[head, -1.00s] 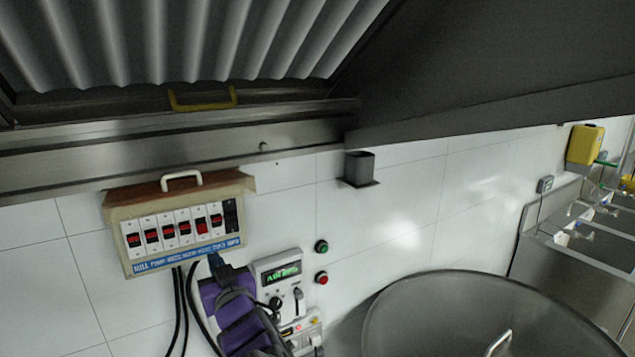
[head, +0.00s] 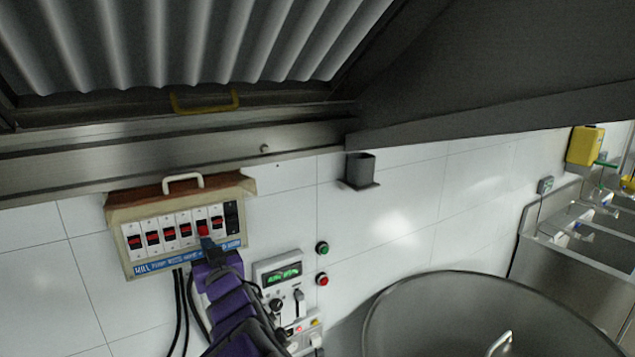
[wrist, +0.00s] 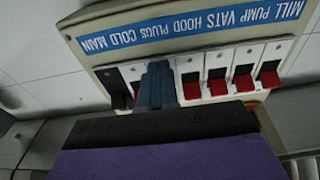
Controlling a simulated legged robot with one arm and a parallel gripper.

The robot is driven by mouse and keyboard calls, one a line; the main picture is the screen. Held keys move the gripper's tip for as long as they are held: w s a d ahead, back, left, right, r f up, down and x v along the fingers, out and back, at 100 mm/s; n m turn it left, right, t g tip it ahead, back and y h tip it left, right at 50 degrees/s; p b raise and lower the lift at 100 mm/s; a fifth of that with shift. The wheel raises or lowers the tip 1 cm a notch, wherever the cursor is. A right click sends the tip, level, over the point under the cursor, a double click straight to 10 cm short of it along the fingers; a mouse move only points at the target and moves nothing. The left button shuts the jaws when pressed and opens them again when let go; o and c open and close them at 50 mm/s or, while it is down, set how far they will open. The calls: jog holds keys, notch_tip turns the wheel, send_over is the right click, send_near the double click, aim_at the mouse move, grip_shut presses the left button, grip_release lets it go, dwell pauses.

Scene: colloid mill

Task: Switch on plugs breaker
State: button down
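The breaker box (head: 128,262) hangs on the tiled wall at the left in the head view, with a row of switches above a blue label strip. The plugs breaker (head: 202,227) is the fifth from the left; its red part looks fuller than its neighbours'. My gripper (head: 208,245) is at the lower part of this switch. In the wrist view the box (wrist: 180,65) appears upside down. There my gripper's blue fingers (wrist: 158,82) are together and cover most of the plugs column; contact with the lever cannot be told.
The cold breaker (head: 217,222) and black main breaker (head: 231,216) sit close to the right. A control panel (head: 280,270) and green and red buttons (head: 322,248) are right of my arm. A metal hood (head: 170,140) overhangs; a large round vat (head: 480,290) stands at right.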

jog(key=shift+a+r, duration=0.15)
jog(key=shift+r, duration=0.9)
jog(key=shift+f, duration=0.1)
jog(key=b+v, duration=0.3)
jog(key=v, duration=0.5)
jog(key=shift+f+b, duration=0.15)
jog(key=shift+b, duration=0.25)
dwell(0.9)
jog(key=shift+d+f, duration=0.1)
jog(key=shift+d, duration=0.1)
